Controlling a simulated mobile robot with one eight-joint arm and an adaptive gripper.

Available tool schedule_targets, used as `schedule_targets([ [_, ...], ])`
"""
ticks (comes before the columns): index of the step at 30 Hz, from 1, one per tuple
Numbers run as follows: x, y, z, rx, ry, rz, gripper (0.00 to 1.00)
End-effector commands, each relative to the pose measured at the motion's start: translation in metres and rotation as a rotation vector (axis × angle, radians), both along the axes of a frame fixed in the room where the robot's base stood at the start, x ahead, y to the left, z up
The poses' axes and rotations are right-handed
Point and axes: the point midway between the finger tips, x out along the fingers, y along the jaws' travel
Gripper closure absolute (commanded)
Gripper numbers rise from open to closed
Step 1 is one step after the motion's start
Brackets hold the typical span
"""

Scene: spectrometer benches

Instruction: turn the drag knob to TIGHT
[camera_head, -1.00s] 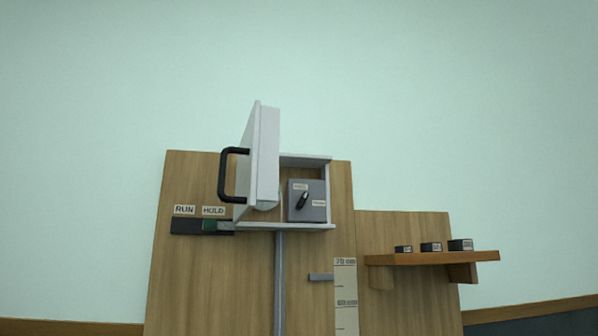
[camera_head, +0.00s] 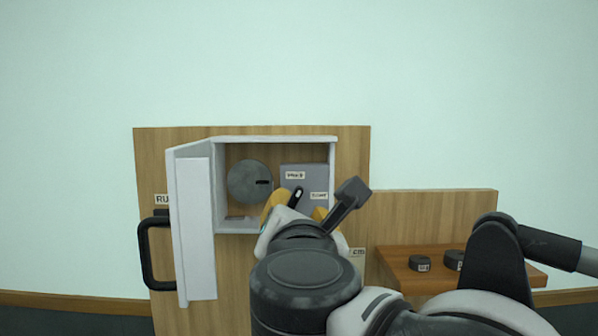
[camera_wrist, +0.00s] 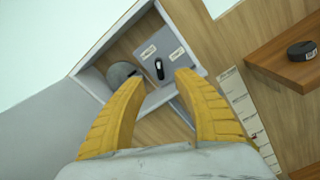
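The drag knob (camera_head: 296,197) is a small black lever with a white mark, on a grey box (camera_head: 305,180) inside the open white cabinet (camera_head: 274,139). The knob also shows in the wrist view (camera_wrist: 159,69), pointing roughly upward there, nearer the left of two small labels. The labels' words are too blurred to read surely. My gripper (camera_wrist: 159,80) has its yellow fingers spread apart and empty, one on each side of the knob in the picture; contact is not visible. In the head view my gripper (camera_head: 298,210) partly covers the grey box.
The cabinet door (camera_head: 191,225) stands open at the left with a black handle (camera_head: 147,252). A round grey disc (camera_head: 248,181) sits inside the cabinet beside the box. A wooden shelf (camera_head: 400,265) with dark round pieces is at the right.

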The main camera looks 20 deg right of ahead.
Motion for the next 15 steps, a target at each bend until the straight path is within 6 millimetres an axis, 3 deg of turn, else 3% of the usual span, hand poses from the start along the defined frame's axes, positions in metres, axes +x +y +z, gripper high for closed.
schedule_targets([
  [5,0.019,-0.007,0.002,-0.005,-0.001,-0.004,0.64],
  [15,0.082,-0.028,0.002,-0.002,-0.001,-0.004,0.64],
])
